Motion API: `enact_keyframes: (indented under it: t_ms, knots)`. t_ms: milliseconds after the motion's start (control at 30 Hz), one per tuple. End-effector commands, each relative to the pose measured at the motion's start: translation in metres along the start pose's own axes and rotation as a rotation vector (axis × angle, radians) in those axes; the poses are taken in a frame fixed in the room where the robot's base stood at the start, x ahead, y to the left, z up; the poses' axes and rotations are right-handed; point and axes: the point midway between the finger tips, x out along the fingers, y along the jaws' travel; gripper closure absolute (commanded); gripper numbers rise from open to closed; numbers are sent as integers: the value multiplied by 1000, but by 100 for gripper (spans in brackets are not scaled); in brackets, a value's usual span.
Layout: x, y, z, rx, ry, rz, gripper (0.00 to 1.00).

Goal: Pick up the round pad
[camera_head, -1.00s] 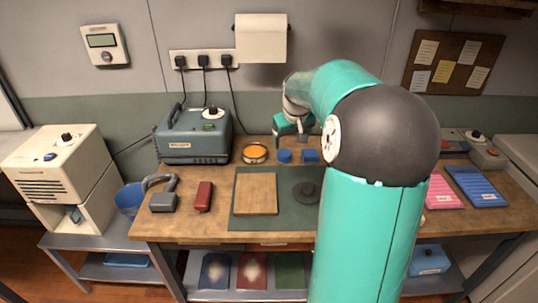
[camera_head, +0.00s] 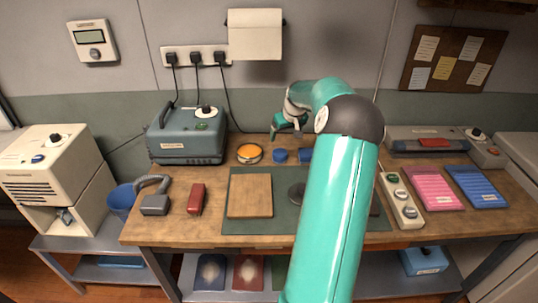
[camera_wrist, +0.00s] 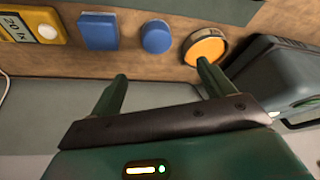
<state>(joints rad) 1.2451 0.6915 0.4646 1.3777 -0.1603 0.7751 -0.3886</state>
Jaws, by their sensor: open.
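A small round blue pad (camera_head: 280,156) lies near the back of the wooden bench, between an orange-topped round tin (camera_head: 249,153) and a square blue pad (camera_head: 306,155). In the wrist view the round blue pad (camera_wrist: 156,37) lies beyond the fingertips, roughly midway between them sideways, with the square blue pad (camera_wrist: 98,31) and the tin (camera_wrist: 205,47) on either side. My gripper (camera_head: 286,127) is above the back of the bench, on the wall side of the pads. Its two fingers (camera_wrist: 162,72) are apart, with nothing between them.
A teal-grey machine (camera_head: 188,137) stands left of the tin. A green mat (camera_head: 265,226) carries a wooden board (camera_head: 250,197) and a dark round disc (camera_head: 297,192), partly hidden by my arm. A yellow device (camera_wrist: 30,25) lies beside the square pad. The wall is close behind.

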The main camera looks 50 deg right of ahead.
Motion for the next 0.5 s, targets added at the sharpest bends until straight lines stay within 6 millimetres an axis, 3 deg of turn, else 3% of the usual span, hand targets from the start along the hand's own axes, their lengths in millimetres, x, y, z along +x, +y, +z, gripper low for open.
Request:
enact_keyframes:
  t_ms: [167,500]
  knots:
    - [15,8,6,12,-2,1,19]
    - [76,10,6,16,-1,3,19]
